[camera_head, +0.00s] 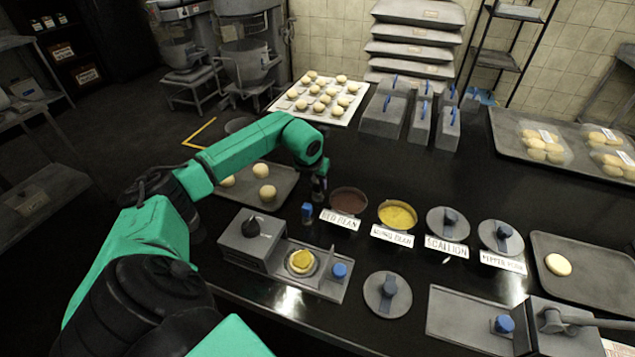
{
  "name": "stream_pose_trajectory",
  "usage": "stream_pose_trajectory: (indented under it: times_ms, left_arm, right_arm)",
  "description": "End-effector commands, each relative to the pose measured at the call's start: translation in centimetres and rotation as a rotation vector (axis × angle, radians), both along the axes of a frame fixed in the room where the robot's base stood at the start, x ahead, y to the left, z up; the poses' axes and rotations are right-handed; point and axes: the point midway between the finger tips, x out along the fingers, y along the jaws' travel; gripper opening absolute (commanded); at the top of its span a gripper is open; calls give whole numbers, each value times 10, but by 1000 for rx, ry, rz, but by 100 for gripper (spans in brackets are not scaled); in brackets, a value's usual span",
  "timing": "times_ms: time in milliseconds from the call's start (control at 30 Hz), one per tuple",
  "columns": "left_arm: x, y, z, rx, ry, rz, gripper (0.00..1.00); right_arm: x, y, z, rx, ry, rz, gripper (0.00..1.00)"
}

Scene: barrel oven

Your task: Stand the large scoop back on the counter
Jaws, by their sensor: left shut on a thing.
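My left gripper (319,194) points down over the counter (430,260), just behind the row of filling bowls and left of the red bean bowl (348,200). It is shut on the large scoop, which is small here and mostly hidden by the fingers, so its tilt and whether it touches the counter cannot be told. A small blue-topped piece (307,212) shows right beside the fingertips, low at the counter; I cannot tell whether it is part of the scoop. My right gripper is not in view.
A tray with dough balls (285,190) lies left of the gripper. A grey device with a small dish (301,262) stands in front. A yellow filling bowl (397,215) and lidded pots (447,222) line the right. Behind the bowls, the dark counter is clear up to the blue-handled boxes (385,113).

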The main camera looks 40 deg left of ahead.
Motion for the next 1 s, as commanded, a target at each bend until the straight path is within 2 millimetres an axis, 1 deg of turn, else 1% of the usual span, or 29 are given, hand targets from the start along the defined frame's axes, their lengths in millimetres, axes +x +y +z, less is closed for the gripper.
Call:
stream_pose_trajectory:
  times_ms: [33, 100, 400, 500, 567, 667, 833, 900, 1000]
  left_arm:
    - [0, 0, 0, 0, 0, 0, 40]
    - [0, 0, 0, 0, 0, 0, 63]
    - [0, 0, 0, 0, 0, 0, 63]
    - [-3, 0, 8, 0, -2, 1, 63]
    - [-6, -1, 17, 3, -3, -1, 63]
    - [-16, -5, 40, 4, -5, -1, 63]
    - [-35, -11, 88, 4, -6, -1, 63]
    - [-42, -14, 105, 3, -3, -1, 63]
    - [-49, -17, 124, 1, -4, 1, 63]
  right_arm:
    - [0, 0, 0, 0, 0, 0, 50]
    - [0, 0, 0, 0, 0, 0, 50]
    - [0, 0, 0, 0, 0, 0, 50]
    - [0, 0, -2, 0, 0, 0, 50]
    - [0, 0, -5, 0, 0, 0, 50]
    - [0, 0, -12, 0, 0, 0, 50]
    - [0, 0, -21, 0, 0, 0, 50]
    - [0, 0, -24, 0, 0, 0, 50]
    - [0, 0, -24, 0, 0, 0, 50]
